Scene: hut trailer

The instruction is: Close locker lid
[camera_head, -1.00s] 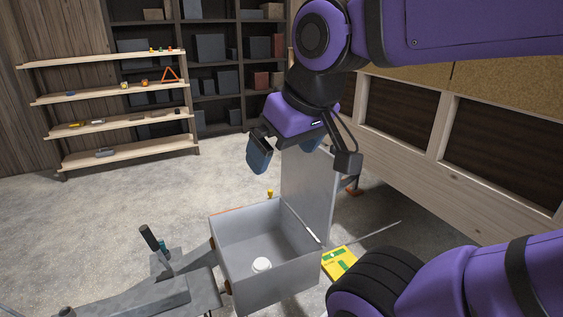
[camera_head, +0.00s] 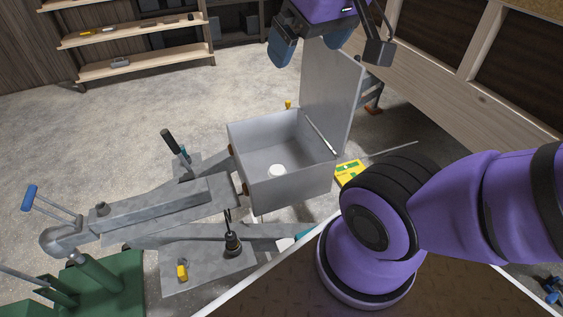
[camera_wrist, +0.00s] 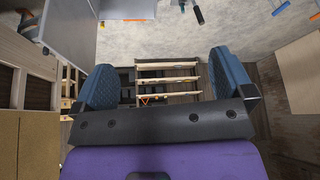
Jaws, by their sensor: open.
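A grey panel (camera_wrist: 66,22), apparently part of the locker, shows at the wrist view's top left.
A grey trailer frame (camera_head: 150,205) with a blue-handled lever (camera_head: 30,197) lies left of the locker. A yellow-green box (camera_head: 349,171) lies at its right. Wooden shelves (camera_head: 130,62) stand behind, and a panelled wall (camera_head: 440,60) bounds the right. Open floor lies at the left.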

